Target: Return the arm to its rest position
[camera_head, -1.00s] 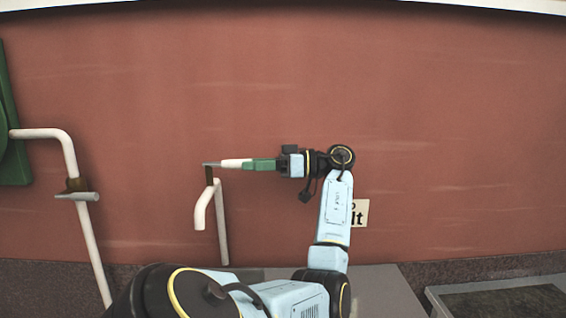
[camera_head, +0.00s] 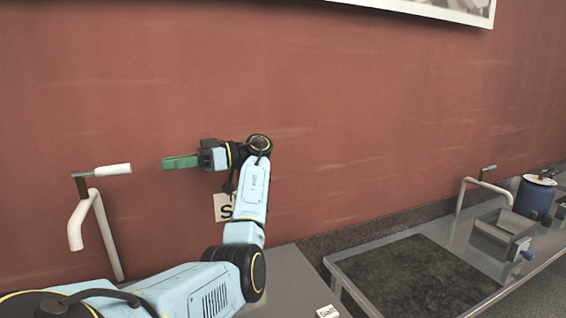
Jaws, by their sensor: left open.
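My left arm (camera_head: 253,190) comes in from the lower left and bends up at the elbow. My left gripper (camera_head: 166,163) has green fingers pointing left, and it is open and empty. A crank handle (camera_head: 112,170) with a white grip sits left of the fingertips, on a white bent pipe (camera_head: 82,222). A clear gap separates the fingertips from the grip. My right gripper is out of view.
A grey table (camera_head: 290,270) with a small label block (camera_head: 327,311) stands below the arm. To the right, a metal-framed table (camera_head: 345,280) has a dark top. A blue container (camera_head: 535,197) and a metal box (camera_head: 492,236) stand farther right. A red wall (camera_head: 350,110) is behind.

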